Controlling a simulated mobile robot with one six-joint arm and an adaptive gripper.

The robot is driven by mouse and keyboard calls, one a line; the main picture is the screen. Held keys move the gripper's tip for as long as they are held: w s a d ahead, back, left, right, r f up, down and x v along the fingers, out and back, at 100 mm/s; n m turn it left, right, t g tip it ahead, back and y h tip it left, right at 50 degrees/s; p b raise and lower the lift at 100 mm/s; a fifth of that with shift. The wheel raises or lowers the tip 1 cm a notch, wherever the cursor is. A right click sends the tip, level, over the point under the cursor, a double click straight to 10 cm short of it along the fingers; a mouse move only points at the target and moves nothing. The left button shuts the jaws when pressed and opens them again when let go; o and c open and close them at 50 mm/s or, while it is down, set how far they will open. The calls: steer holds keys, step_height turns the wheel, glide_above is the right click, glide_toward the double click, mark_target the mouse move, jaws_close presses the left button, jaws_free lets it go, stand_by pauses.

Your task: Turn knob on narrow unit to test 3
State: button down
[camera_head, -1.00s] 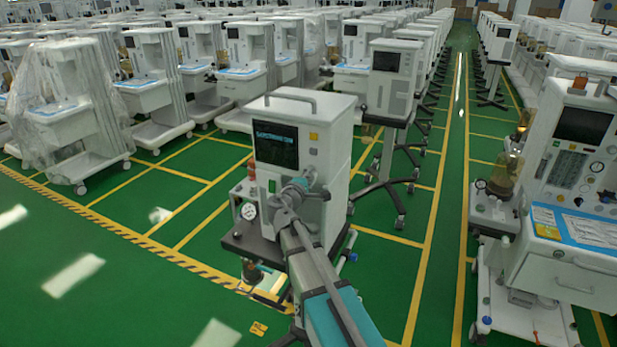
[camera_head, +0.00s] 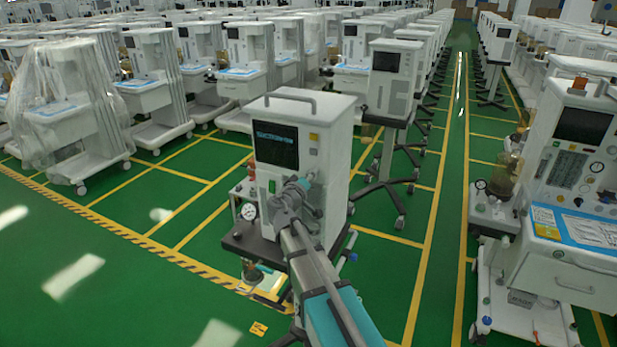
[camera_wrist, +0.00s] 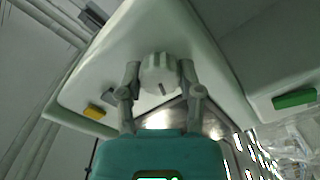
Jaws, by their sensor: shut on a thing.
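The narrow unit (camera_head: 331,139) is a white box on a dark-based stand, with a dark screen (camera_head: 275,145) lit with blue text on its front. My arm reaches up to its front face below the screen and hides part of it. In the wrist view, the light grey ribbed knob (camera_wrist: 159,74) sits on the panel with a dark mark low on its face. My gripper (camera_wrist: 161,80) has one finger on each side of the knob and is shut on it. In the head view, my gripper (camera_head: 297,188) covers the knob. The test markings are not readable.
In the wrist view, a yellow patch (camera_wrist: 94,112) and a green patch (camera_wrist: 295,98) show on the panel. A pressure gauge (camera_head: 248,211) stands at the unit's left. Another machine (camera_head: 571,145) stands at the right. Green floor (camera_head: 392,262) lies between them.

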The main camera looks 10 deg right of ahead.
steer(key=shift+m, duration=0.5)
steer(key=shift+c, duration=1.3)
jaws_free()
steer(key=shift+w, duration=0.1)
steer(key=shift+a, duration=0.1)
steer(key=v, duration=1.2)
